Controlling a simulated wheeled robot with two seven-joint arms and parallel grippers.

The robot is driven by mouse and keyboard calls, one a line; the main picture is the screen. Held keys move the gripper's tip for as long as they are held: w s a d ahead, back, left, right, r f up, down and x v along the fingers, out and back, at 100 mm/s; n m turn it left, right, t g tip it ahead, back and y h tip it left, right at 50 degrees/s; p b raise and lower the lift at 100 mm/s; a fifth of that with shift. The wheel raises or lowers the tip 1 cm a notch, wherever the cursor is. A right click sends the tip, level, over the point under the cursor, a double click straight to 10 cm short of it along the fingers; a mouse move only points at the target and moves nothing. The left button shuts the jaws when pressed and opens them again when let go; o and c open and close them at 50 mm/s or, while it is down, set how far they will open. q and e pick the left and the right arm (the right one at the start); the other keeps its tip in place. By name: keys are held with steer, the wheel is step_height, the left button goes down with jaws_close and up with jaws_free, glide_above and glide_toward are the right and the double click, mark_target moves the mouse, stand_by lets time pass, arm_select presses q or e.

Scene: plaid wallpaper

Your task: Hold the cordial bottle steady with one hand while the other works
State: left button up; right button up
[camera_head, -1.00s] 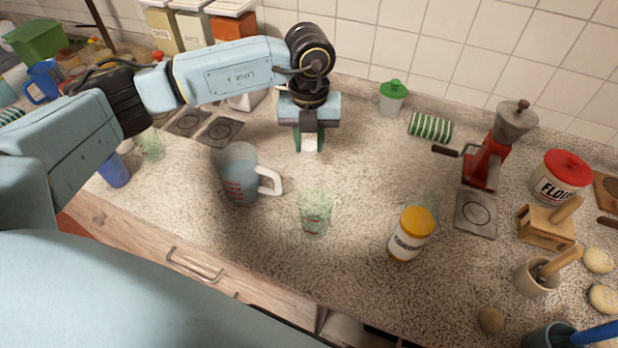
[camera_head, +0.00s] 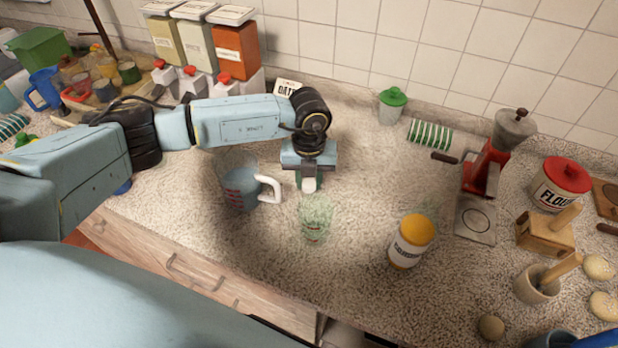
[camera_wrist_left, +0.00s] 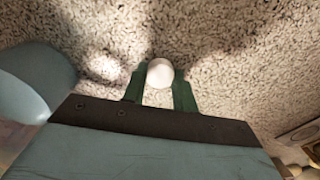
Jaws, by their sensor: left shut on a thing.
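My left gripper (camera_head: 309,183) is over the middle of the counter, pointing down, with its green fingers shut on a small white round thing (camera_head: 309,186). In the left wrist view the white thing (camera_wrist_left: 160,72) sits between the fingertips (camera_wrist_left: 158,82); I cannot tell whether it is a cap or a separate object. A greenish clear glass (camera_head: 316,220) with red marks stands just in front of the gripper. A jar or bottle with a yellow lid (camera_head: 408,243) and a white label stands farther right, apart from the gripper; I cannot read its label surely. My right gripper is not in view.
A measuring jug (camera_head: 240,190) with a white handle stands close left of the gripper. A red grinder (camera_head: 487,168), a flour tin (camera_head: 560,186) and a wooden box (camera_head: 545,232) stand at the right. Canisters (camera_head: 235,48) line the back left. The counter behind the yellow-lidded container is mostly clear.

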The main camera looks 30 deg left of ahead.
arm_select(q)
steer(key=shift+f, duration=0.15)
steer(key=o, duration=1.1)
